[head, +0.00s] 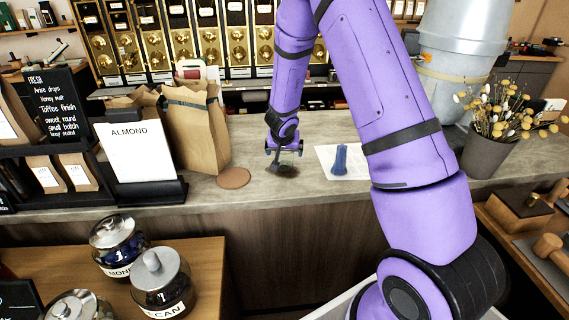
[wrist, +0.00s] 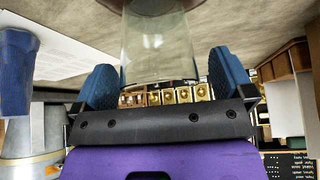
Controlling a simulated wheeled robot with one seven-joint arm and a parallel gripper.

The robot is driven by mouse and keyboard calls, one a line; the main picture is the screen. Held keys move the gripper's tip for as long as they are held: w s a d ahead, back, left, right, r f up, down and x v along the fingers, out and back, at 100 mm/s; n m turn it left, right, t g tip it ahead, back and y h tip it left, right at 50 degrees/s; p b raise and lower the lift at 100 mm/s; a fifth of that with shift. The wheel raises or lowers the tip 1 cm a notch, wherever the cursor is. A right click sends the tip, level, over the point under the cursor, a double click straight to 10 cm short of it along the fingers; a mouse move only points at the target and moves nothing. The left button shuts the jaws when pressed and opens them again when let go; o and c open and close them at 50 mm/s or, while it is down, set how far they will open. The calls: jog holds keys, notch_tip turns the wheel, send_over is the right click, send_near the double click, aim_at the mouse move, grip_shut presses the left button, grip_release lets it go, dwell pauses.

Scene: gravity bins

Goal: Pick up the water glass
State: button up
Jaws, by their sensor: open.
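The water glass (wrist: 158,40) is clear and shows in the wrist view at the top middle, with the grey counter behind it. My gripper (wrist: 163,68) is open, with one blue fingertip on each side of the glass. There seems to be a gap between the glass and the fingers; whether either one touches it I cannot tell. In the head view my gripper (head: 283,165) points down low over the counter (head: 250,188). The glass cannot be clearly made out there.
A blue object (head: 340,160) stands on white paper just right of my gripper. A round brown coaster (head: 234,178) and paper bags (head: 196,130) are to the left. A pot of dried flowers (head: 487,152) stands at the right. Lidded jars (head: 160,282) sit in front.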

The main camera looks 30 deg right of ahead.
jog(key=shift+x, duration=0.8)
jog(key=c, duration=1.2)
jog(key=shift+r, duration=0.2)
jog(key=shift+r, duration=1.6)
jog(key=s+a, duration=0.1)
jog(key=a, duration=0.4)
jog(key=a+r, duration=0.1)
jog(key=a, duration=0.4)
jog(key=s+a, duration=0.1)
jog(key=a, duration=0.5)
jog(key=shift+s+r, duration=0.25)
jog(key=shift+s, duration=0.15)
